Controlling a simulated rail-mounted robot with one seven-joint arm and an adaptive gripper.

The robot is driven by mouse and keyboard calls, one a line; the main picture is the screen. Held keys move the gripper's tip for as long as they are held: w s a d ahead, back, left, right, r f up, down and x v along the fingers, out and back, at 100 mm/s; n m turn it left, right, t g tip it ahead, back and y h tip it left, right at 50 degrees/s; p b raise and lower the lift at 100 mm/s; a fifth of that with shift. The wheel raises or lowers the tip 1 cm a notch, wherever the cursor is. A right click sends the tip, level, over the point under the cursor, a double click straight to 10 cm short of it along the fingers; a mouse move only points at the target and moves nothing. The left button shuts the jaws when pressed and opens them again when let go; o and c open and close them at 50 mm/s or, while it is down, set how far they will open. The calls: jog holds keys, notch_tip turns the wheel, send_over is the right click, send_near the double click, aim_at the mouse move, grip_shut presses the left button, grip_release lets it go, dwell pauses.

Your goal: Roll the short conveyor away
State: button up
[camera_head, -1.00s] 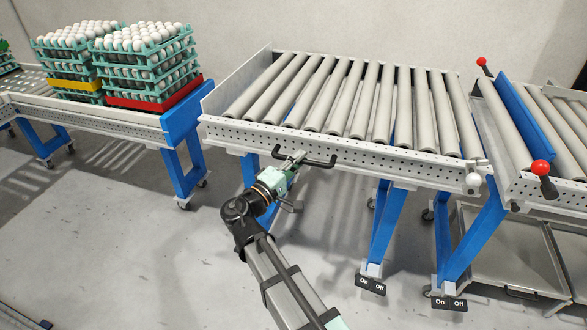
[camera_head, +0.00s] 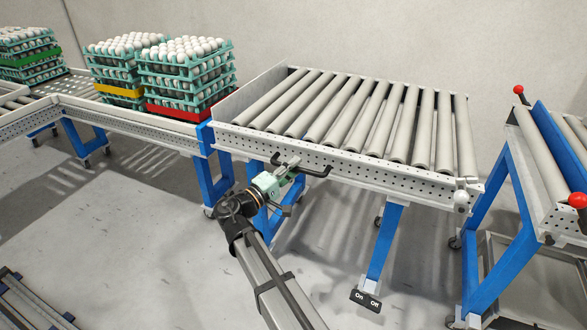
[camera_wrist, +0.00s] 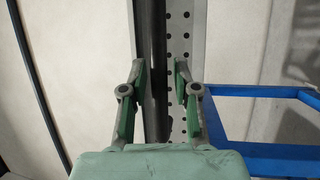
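The short conveyor (camera_head: 400,177) is a grey roller section on blue legs, in the middle of the head view. A black handle (camera_head: 321,172) sticks out from its perforated front side. My gripper (camera_head: 290,164) is at the left part of this handle, coming from the front. The bar hides part of the perforated side (camera_wrist: 185,42). A clear gap shows between the conveyor's right end and the neighbouring conveyor.
At left, a conveyor (camera_head: 150,133) carries stacked egg trays (camera_head: 185,75) on red and yellow bases. At right stands another roller conveyor (camera_head: 540,160) with red-knobbed levers. An On/Off pedal (camera_head: 366,300) is below the short conveyor. Front floor is mostly open; a rail (camera_head: 30,305) lies lower left.

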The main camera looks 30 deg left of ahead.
jog(key=shift+a, duration=0.15)
jog(key=v, duration=1.2)
dwell(0.4)
